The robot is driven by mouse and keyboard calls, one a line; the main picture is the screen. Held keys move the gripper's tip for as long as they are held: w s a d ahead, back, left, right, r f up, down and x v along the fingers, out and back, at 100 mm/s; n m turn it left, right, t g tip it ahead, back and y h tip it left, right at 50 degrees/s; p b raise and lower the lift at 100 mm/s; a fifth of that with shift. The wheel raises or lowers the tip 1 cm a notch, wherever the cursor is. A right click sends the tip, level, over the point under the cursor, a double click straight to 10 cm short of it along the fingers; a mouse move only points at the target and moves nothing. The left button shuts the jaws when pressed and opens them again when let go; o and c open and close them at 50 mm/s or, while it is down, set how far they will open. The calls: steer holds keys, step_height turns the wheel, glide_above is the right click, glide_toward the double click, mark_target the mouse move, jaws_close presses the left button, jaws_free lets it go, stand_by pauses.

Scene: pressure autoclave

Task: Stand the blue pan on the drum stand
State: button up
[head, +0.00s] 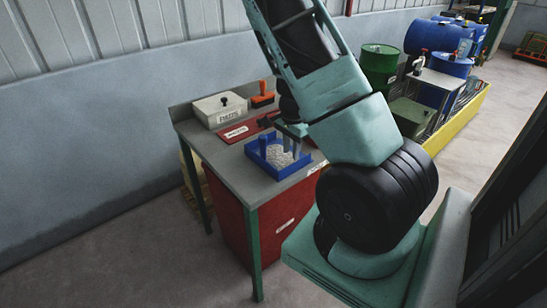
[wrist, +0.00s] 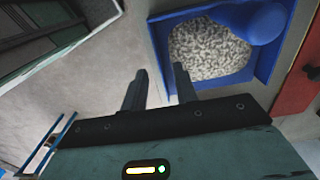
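The blue pan (head: 277,172) holds pale grey pellets and sits on the grey bench top near its front right edge. In the wrist view the pan (wrist: 157,45) is upper right of centre, with a rounded blue shape over its far corner. My gripper (head: 290,148) points down at the pan. In the wrist view my gripper's fingers (wrist: 160,82) are apart with nothing seen clamped between them; the left one appears outside the pan's near wall, the right one over its inside. Contact is unclear. I cannot clearly identify the drum stand; a grey-topped stand (head: 437,80) is among the drums.
The bench (head: 215,152) also carries a parts box (head: 219,109), an orange-handled tool (head: 262,97) and a red plate (head: 238,132). A green drum (head: 379,66), blue drums (head: 438,38) and a yellow-edged pallet (head: 460,118) stand behind right.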

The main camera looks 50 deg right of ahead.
mark_target(291, 166)
steer(key=shift+s+f, duration=0.15)
steer(key=shift+f, duration=3.45)
steer(key=shift+c, duration=0.3)
jaws_close()
